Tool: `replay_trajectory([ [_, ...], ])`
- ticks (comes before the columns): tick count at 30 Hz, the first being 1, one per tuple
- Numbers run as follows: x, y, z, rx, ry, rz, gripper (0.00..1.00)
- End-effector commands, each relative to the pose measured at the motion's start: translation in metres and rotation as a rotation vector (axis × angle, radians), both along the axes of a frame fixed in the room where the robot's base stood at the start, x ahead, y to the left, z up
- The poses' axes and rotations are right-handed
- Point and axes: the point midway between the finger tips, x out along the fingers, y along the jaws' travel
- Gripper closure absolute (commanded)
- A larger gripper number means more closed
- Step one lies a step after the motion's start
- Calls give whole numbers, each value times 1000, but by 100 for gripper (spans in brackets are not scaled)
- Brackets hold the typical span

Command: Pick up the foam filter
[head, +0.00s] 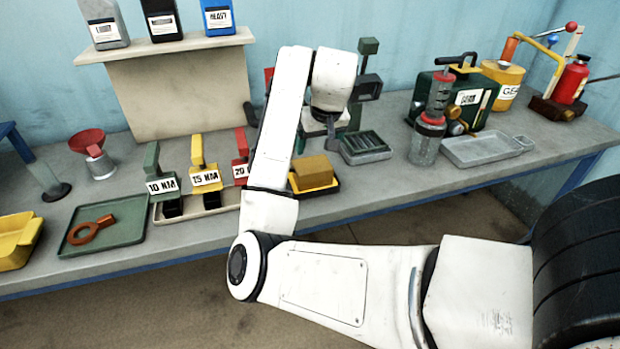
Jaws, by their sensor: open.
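A tan-yellow block (313,171), which looks like the foam filter, sits on a small black and yellow tray (334,186) near the front edge of the bench. My white arm crosses just left of it and covers part of the tray. My gripper (328,121) is beyond the block, above the back of the bench, and apart from it. Its fingers are small and partly hidden by the wrist, but it is open and nothing shows in it.
Three labelled torque tools (205,175) stand left of the block. A grey-green ribbed tray (366,148) lies to the right, then a clear cylinder with red parts (430,128) and an empty grey tray (487,149). Bare bench lies in front of the ribbed tray.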

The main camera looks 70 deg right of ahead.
Motion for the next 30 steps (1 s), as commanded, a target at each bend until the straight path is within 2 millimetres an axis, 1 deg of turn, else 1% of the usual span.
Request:
replay_trajectory([
  [1, 2, -2, -9, 2, 3, 2, 17],
  [3, 5, -5, -19, 2, 3, 2, 17],
  [6, 8, -8, -30, 1, 2, 2, 17],
  [11, 10, -11, -39, 1, 1, 1, 17],
  [14, 13, -13, -50, 1, 2, 2, 17],
  [18, 18, -18, -69, 0, 1, 2, 17],
  [21, 21, -22, -79, 1, 1, 1, 17],
  [24, 22, -23, -84, -1, 0, 1, 17],
  [30, 22, -24, -84, -2, -1, 1, 17],
])
